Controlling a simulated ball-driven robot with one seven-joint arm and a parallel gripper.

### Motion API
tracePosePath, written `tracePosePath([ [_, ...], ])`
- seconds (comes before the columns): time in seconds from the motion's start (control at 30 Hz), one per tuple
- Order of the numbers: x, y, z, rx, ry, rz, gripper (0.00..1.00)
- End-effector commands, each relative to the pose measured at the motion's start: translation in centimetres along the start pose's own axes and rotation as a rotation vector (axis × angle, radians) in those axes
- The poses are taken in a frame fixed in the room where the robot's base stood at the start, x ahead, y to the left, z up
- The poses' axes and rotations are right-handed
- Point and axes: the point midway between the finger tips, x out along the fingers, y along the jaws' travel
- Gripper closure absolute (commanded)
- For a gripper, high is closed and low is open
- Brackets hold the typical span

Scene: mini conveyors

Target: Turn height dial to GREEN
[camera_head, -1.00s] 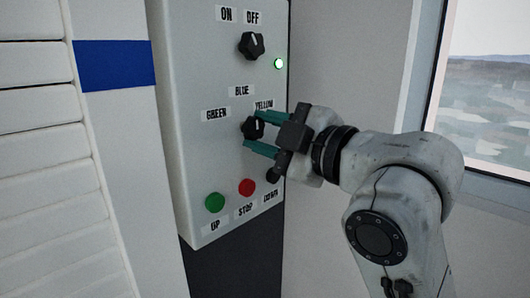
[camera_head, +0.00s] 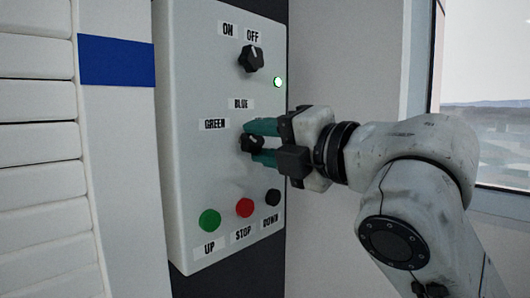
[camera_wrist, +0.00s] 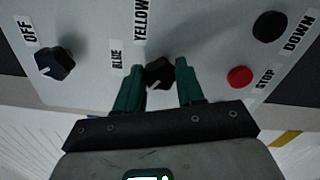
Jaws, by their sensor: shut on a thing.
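The height dial (camera_head: 250,143) is a black knob on a grey control panel (camera_head: 195,100). Labels GREEN (camera_head: 214,124) and BLUE (camera_head: 240,104) show to its upper left and above it. The YELLOW label is hidden by my gripper in the head view but shows in the wrist view (camera_wrist: 141,22). My gripper (camera_head: 259,142) comes from the right, its green fingers shut on the dial. In the wrist view the dial (camera_wrist: 159,73) sits between the two fingers. A pale mark shows on the dial, but I cannot tell which label it points to.
Above is the ON/OFF knob (camera_head: 251,58) beside a lit green lamp (camera_head: 278,82). Below are the green UP (camera_head: 209,220), red STOP (camera_head: 244,207) and black DOWN (camera_head: 272,197) buttons. A white slatted structure (camera_head: 40,150) stands at the left.

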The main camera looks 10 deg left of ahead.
Motion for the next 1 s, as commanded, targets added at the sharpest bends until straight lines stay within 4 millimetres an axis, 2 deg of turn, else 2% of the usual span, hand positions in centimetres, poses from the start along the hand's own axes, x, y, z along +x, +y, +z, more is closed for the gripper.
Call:
tracePosePath([
  [0.3, 0.09, -0.2, -0.16, -0.096, 0.004, -0.004, 0.92],
  [0.77, 0.1, -0.18, -0.18, -0.11, 0.005, -0.005, 0.92],
  [0.8, 0.1, -0.19, -0.18, -0.11, 0.004, -0.005, 0.61],
  [1.0, 0.07, -0.11, -0.13, -0.109, 0.003, -0.003, 0.42],
])
